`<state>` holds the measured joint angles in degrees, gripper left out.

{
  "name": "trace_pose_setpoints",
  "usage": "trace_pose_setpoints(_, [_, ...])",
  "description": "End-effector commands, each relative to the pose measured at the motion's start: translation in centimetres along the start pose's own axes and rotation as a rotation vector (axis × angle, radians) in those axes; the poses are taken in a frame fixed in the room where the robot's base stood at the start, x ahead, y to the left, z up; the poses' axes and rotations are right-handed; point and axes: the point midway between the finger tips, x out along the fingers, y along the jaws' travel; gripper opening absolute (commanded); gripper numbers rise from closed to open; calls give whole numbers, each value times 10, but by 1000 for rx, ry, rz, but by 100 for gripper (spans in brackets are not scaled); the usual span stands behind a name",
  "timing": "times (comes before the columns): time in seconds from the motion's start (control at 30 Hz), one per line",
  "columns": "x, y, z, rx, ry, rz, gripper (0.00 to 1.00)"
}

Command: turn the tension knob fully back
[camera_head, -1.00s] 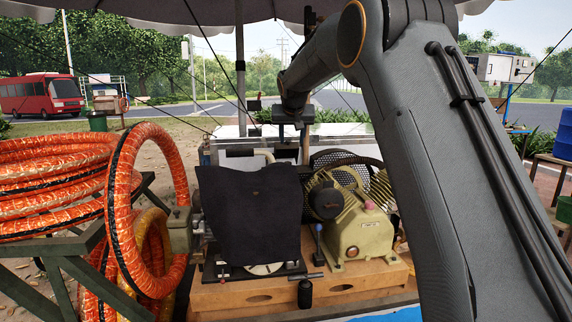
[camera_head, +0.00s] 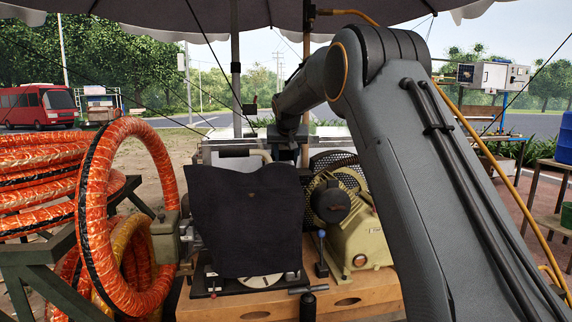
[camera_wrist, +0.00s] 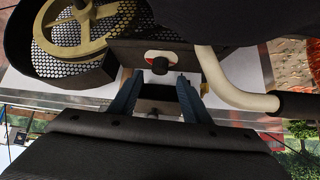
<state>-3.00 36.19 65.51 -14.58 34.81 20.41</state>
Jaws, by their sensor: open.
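A small black knob (camera_wrist: 160,66) sits in a pale slotted plate with a red patch, on a dark bracket in the wrist view; I take it for the tension knob. My gripper (camera_wrist: 160,76) is open, its two blue-grey fingers apart. The knob shows just beyond the gap between the fingertips, and the jaws are not closed on it. How much depth separates them I cannot tell. In the head view the knob is hidden behind the machine, and the fingers cannot be made out.
A spoked flywheel with mesh guard (camera_wrist: 95,45) lies left of the knob, and a pale bent pipe (camera_wrist: 232,92) close on the right. Orange hose coils (camera_head: 125,215) stand left.

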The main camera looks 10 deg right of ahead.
Motion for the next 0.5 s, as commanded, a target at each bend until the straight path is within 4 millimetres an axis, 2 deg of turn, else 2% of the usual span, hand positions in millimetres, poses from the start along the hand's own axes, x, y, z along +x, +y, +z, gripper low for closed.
trace_pose_setpoints(0.2, [32,0,0,0,0,0,43])
trace_pose_setpoints(0.5, [50,0,0,0,0,-1,43])
